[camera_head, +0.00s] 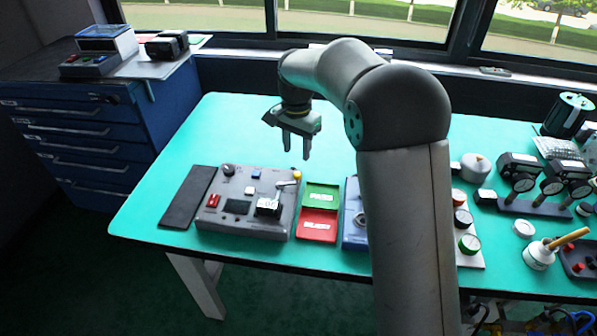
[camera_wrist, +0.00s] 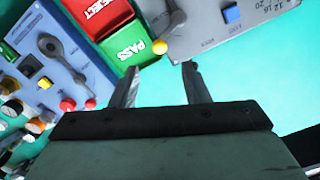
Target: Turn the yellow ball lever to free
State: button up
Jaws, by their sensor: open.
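The yellow ball (camera_head: 297,175) is on the end of a short grey lever (camera_head: 286,184) at the back right corner of the grey control box (camera_head: 225,225). In the wrist view the yellow ball (camera_wrist: 159,46) shows between and just beyond my fingertips, by the box's edge. The lever arm (camera_wrist: 170,20) runs back from it over the box. My gripper (camera_head: 296,155) is open, points down and hangs above and behind the lever; it also shows in the wrist view (camera_wrist: 160,68). Nothing is between its fingers, and it appears apart from the ball.
Green PASS (camera_head: 321,195) and red REJECT (camera_head: 317,225) trays stand right of the box. A blue panel (camera_head: 354,232) with a dark lever is beyond them, partly hidden by my arm. A dark mat (camera_head: 187,197) lies left. The green table behind the box is clear.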

aim_at(297, 173)
notch_tip(297, 173, down, 9)
jog(key=shift+r, duration=0.1)
dwell(0.3)
grip_shut()
